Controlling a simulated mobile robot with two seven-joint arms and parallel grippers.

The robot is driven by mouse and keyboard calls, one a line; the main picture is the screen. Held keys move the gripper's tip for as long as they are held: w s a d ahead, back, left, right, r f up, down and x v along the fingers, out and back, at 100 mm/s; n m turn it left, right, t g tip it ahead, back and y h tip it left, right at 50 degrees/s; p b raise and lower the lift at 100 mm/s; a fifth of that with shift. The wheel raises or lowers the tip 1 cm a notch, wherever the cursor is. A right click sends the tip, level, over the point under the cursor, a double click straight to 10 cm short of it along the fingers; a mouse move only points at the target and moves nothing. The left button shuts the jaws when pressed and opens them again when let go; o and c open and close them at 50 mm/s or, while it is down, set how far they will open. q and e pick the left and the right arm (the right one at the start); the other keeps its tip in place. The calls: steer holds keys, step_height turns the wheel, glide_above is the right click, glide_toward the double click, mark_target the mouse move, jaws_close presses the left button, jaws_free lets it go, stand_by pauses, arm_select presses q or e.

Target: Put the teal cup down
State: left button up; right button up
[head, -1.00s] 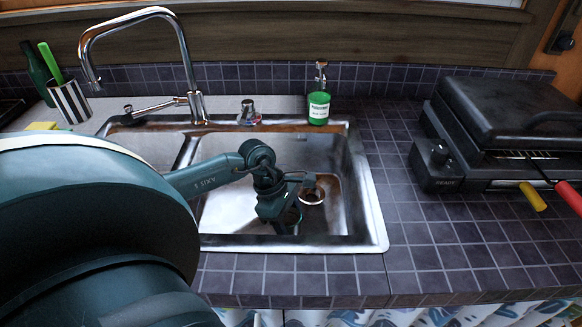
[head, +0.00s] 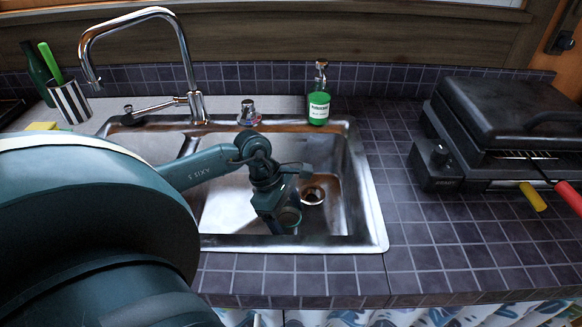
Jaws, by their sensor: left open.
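The teal cup (head: 290,217) stands in the right-hand basin of the steel sink (head: 345,243), near its front wall. Only its round rim and part of its side show. My left gripper (head: 279,218) is open, down in the basin at the cup's left, and hides part of the cup. Whether the fingers still touch the cup I cannot tell. My right gripper is not in view.
The tall faucet (head: 185,60) rises behind the sink. A green soap bottle (head: 319,106) and a striped holder (head: 70,102) stand at the back. A black grill (head: 510,130) is at the right. The tiled counter (head: 420,250) at front right is clear.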

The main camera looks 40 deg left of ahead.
arm_select(q)
steer(key=v, duration=1)
steer(key=shift+d, duration=0.1)
